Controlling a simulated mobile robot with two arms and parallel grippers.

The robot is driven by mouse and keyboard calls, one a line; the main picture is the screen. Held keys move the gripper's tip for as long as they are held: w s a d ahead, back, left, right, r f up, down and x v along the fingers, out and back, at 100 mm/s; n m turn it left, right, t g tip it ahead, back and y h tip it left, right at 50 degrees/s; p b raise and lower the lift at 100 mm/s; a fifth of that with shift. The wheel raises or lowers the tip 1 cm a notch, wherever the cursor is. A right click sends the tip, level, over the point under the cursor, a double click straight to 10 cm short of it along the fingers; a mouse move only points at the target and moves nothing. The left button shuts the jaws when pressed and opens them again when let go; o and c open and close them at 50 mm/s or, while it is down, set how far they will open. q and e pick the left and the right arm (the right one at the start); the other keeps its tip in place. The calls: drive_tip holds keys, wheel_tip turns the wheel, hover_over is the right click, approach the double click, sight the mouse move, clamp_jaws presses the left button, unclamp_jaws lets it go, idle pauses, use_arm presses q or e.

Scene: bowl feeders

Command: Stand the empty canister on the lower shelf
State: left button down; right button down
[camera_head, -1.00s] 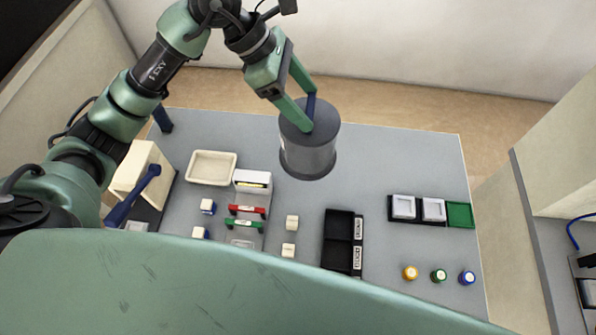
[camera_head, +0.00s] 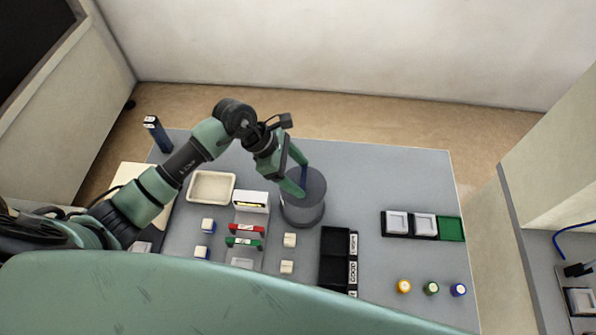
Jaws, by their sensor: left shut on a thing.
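A dark grey cylindrical canister (camera_head: 306,208) is at the middle of the grey table in the head view. My left gripper (camera_head: 298,188) is shut on the canister's near-left upper part, with one finger on the outside of its wall and the other partly hidden. The canister looks upright; I cannot tell whether its bottom touches the table. My right gripper is not in view. I cannot make out a lower shelf in this view.
A cream tray (camera_head: 211,187) and a white box (camera_head: 251,201) stand left of the canister. A black two-part bin (camera_head: 334,257) lies in front. Square trays (camera_head: 410,224) and several coloured caps (camera_head: 431,288) are to the right. The table's back right is clear.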

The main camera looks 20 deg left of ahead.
use_arm(q)
drive_tip(key=shift+f, duration=0.15)
drive_tip(key=shift+f, duration=0.15)
drive_tip(key=shift+c, duration=0.7)
unclamp_jaws()
